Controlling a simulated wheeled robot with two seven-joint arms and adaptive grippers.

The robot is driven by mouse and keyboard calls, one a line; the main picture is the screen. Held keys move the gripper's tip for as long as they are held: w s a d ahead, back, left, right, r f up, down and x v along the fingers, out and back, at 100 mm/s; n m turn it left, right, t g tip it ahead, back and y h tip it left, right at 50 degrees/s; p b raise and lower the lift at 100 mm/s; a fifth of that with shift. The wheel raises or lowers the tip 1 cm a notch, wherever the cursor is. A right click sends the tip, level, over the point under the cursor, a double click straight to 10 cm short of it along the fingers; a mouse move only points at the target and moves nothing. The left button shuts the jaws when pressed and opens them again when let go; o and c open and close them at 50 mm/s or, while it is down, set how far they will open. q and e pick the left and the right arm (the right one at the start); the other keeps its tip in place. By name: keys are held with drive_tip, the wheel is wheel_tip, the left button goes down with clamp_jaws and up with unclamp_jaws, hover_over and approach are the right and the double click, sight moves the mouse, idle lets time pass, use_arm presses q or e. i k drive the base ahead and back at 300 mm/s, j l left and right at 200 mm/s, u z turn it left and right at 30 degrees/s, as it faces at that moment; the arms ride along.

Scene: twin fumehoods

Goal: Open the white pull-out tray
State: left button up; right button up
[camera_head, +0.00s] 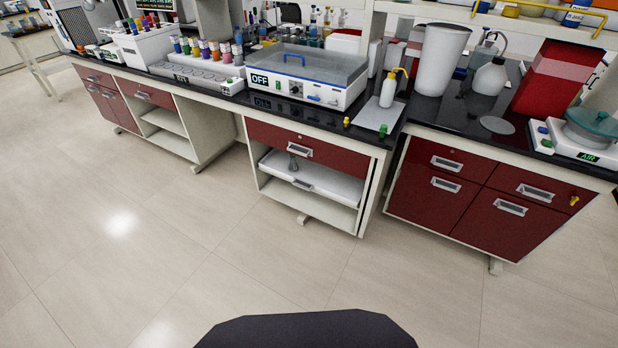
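The white pull-out tray (335,184) sits inside the open cabinet below a red drawer (305,148), under the black countertop. It has a grey handle (303,185) on its front edge. The tray looks pushed in, roughly level with the cabinet front. A small dark grey object (292,163) stands on the tray, too small to identify. Neither of my grippers is in view.
A lower white shelf (310,202) lies under the tray. A red-fronted cabinet (450,195) stands to the right. The counter holds a device marked OFF (310,80), bottles and a white bin (441,60). The tiled floor (200,240) before the cabinets is clear.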

sight(310, 175)
drive_tip(key=i+j+z, duration=0.2)
drive_tip(key=i, duration=0.25)
drive_tip(key=i+j+z, duration=0.2)
drive_tip(key=i, duration=0.2)
drive_tip(key=l, duration=0.1)
